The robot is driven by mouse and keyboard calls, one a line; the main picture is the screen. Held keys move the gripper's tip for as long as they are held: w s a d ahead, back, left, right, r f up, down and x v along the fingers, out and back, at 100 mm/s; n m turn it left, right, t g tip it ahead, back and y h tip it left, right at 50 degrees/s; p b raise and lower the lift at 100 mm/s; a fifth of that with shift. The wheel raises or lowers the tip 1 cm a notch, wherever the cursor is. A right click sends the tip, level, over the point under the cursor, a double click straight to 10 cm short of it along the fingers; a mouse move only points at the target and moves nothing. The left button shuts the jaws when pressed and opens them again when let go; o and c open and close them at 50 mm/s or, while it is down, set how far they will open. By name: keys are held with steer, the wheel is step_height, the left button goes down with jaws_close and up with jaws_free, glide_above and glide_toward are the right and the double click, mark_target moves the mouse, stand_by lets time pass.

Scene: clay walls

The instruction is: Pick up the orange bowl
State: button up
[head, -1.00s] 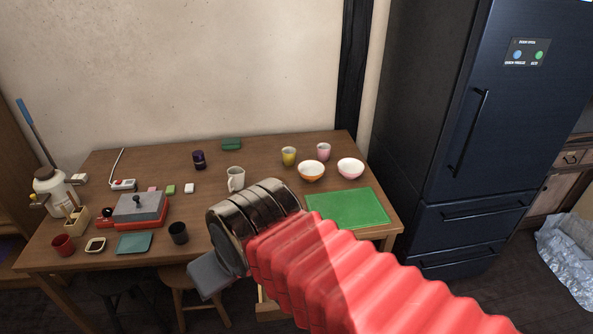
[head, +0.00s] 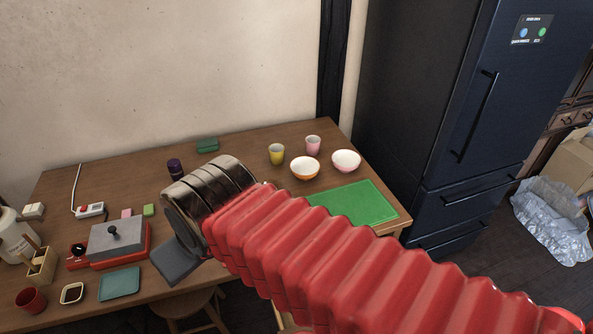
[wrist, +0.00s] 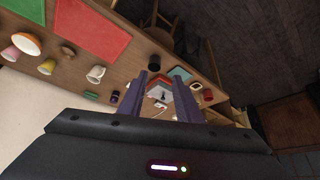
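The orange bowl (head: 305,170), white inside with an orange outside, sits upright on the wooden table in the head view, left of a white and pink bowl (head: 346,161). In the wrist view the orange bowl (wrist: 27,44) is near the upper left edge. My gripper (wrist: 162,77) shows in the wrist view with its two purple fingers apart and nothing between them. It is well away from the bowl, which lies far to the left of the fingers there. In the head view my red arm hides the fingers.
A yellow cup (head: 276,154) and a pink cup (head: 312,144) stand behind the bowls. A green mat (head: 355,204) lies in front of them. A red mat (wrist: 92,32) shows in the wrist view. A dark fridge (head: 440,110) stands right of the table.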

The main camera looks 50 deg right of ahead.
steer(key=shift+w, duration=0.1)
